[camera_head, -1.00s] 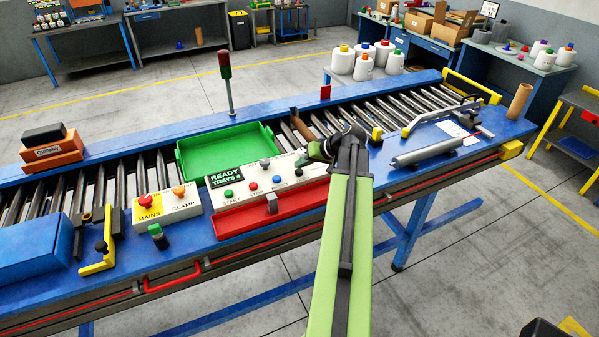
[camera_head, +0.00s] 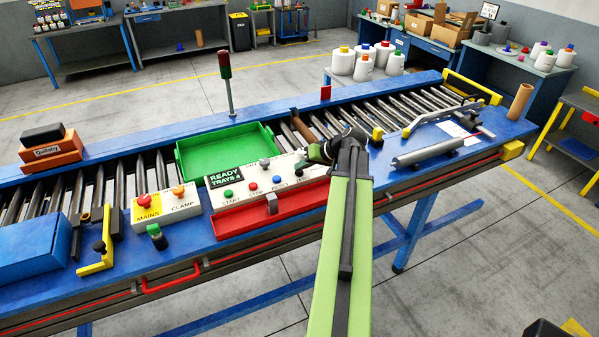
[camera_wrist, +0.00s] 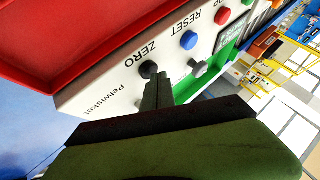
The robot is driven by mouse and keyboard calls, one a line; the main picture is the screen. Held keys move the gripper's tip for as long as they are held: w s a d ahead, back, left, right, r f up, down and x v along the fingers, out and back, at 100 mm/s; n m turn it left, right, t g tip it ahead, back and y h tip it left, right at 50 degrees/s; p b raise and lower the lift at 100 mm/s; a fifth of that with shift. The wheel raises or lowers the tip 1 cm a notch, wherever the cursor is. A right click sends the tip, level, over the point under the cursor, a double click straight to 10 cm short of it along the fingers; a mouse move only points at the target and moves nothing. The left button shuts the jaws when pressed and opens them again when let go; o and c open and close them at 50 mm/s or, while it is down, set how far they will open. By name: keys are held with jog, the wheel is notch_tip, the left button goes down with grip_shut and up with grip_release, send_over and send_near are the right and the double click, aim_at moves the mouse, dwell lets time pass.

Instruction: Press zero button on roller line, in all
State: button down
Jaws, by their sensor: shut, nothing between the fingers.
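The control panel (camera_head: 235,206) is a pale sloped box on the roller line with green, red, blue and black buttons. Its display (camera_head: 224,178) reads "READY TRAYS 4". In the wrist view the black button (camera_wrist: 148,69) sits beside the word ZERO, next to the blue RESET button (camera_wrist: 189,40). My gripper (camera_wrist: 157,79) is shut and empty, its fingertips right at the black button; I cannot tell whether they touch it. In the head view my gripper (camera_head: 303,163) is over the right end of the panel and partly hides it.
A grey knob (camera_wrist: 198,68) stands on the panel close beside my fingers. A red tray (camera_head: 245,218) runs along the panel's front. A green tray (camera_head: 226,148) lies behind on the rollers. A second panel with MAINS and CLAMP buttons (camera_head: 165,207) is at the left.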

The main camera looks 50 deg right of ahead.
aim_at(302, 172)
jog(key=shift+f, duration=0.25)
jog(key=shift+r, duration=0.2)
jog(key=shift+r+p, duration=0.8)
jog(key=shift+p, duration=0.05)
notch_tip(302, 172, up, 5)
jog(key=p, duration=0.5)
jog(key=shift+r, duration=0.1)
dwell(0.5)
